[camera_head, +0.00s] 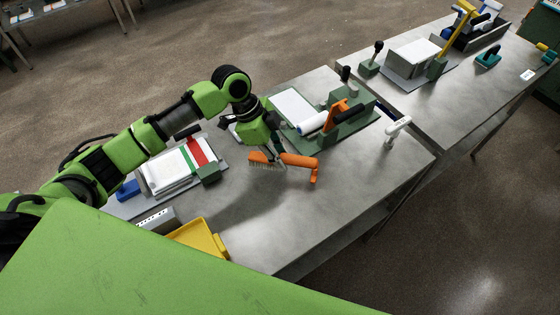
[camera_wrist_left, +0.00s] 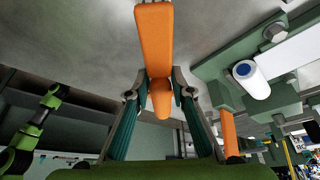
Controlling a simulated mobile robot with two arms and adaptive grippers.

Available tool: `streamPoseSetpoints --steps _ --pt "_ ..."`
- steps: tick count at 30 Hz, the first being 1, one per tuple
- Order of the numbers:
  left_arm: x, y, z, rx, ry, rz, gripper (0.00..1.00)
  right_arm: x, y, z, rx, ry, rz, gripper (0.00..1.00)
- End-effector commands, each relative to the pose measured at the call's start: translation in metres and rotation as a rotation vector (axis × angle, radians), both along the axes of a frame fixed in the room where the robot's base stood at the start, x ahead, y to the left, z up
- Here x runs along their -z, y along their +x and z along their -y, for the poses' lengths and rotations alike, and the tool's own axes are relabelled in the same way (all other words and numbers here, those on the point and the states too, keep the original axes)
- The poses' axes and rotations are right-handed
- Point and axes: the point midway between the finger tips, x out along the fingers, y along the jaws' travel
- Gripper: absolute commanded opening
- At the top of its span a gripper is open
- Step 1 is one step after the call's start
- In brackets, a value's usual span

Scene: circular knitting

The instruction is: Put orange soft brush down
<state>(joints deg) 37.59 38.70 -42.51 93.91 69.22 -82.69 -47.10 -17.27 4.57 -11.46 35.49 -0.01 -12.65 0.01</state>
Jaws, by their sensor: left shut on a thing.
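The orange soft brush (camera_head: 299,161) is over the grey table, with its bristles at the left end and its bent handle at the right. My left gripper (camera_head: 275,156) is shut on the brush from above. A dark shadow lies on the table below the brush, so it seems slightly raised; the exact gap is hard to tell. In the left wrist view the orange brush (camera_wrist_left: 155,45) sits between the two fingers of my left gripper (camera_wrist_left: 160,93). My right gripper is not in view.
A green fixture (camera_head: 345,135) with an orange part and white roll stands behind the brush. A stack of striped cloth (camera_head: 170,172) is left, a yellow tray (camera_head: 200,238) in front left. A white handled tool (camera_head: 397,128) stands right. The table's right front is clear.

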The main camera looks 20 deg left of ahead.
Motion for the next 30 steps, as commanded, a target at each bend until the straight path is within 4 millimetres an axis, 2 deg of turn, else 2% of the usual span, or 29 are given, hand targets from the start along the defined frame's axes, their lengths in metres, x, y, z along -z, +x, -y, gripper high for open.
streamPoseSetpoints --steps 6,17,18,20,30 --pt "0.027 0.0 0.0 -0.003 0.0 -0.001 0.0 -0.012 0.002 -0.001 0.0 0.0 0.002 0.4" --pt "0.032 0.0 0.0 -0.001 0.0 0.001 0.0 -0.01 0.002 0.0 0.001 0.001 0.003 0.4" --pt "0.033 0.0 0.0 -0.001 0.001 0.0 0.27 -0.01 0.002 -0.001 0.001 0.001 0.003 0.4" --pt "0.032 0.0 0.0 -0.001 0.001 0.0 0.38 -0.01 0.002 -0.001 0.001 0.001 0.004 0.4" --pt "0.031 0.0 0.0 -0.002 0.0 0.001 0.38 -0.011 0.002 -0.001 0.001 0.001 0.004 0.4"
